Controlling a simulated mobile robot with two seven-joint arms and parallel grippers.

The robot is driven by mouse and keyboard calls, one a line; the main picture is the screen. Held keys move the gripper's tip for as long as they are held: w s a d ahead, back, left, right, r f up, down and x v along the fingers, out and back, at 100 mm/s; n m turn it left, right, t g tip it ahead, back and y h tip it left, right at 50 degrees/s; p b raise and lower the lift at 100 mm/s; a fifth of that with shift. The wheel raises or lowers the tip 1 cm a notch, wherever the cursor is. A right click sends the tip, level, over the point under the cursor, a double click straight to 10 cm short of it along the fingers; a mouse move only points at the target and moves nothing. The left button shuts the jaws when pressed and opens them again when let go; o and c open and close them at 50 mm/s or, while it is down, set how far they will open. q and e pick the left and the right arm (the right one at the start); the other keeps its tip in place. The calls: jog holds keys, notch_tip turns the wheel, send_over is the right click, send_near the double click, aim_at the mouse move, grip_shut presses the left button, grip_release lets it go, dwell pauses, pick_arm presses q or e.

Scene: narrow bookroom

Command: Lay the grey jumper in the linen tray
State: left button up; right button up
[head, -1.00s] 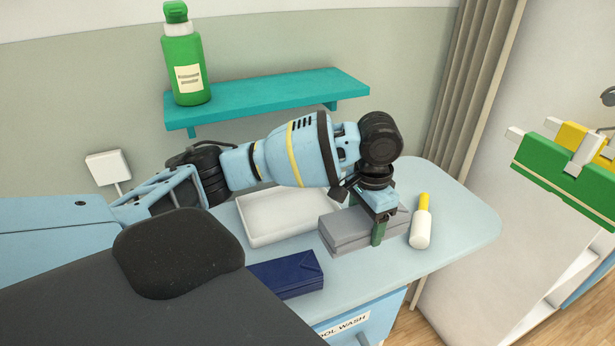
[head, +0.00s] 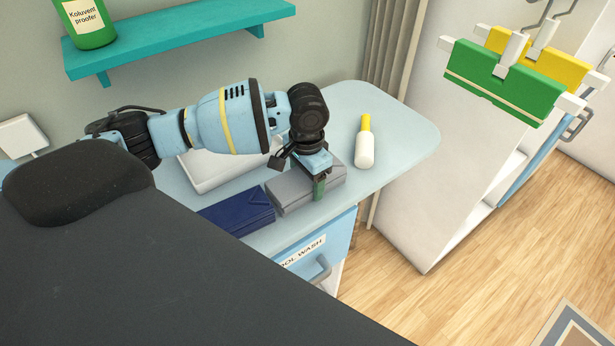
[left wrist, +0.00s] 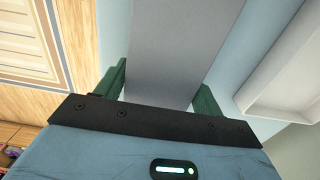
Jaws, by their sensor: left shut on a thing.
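The grey jumper (head: 288,193) is a folded flat block on the pale blue worktop in the head view. My left gripper (head: 309,177) reaches down over it and is shut on it, with one green finger on its near side. The far finger is hidden in the head view. In the left wrist view the jumper (left wrist: 180,45) lies between the two green fingers of the gripper (left wrist: 160,90). The linen tray (head: 205,180), white and shallow, stands behind the jumper, partly hidden by my left arm. Its rim and wall also show in the left wrist view (left wrist: 285,75). My right gripper is out of view.
A folded navy garment (head: 237,212) lies just left of the jumper. A teal shelf (head: 185,38) with a green bottle (head: 88,25) is above. The worktop's right end is clear.

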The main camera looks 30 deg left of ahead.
pick_arm(q)
jog(key=o, duration=1.1)
jog(key=shift+r, duration=0.1)
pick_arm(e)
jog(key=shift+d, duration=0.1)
pick_arm(q)
notch_tip(320, 180, up, 11)
jog(key=shift+p, duration=0.55)
jog(key=shift+r, duration=0.5)
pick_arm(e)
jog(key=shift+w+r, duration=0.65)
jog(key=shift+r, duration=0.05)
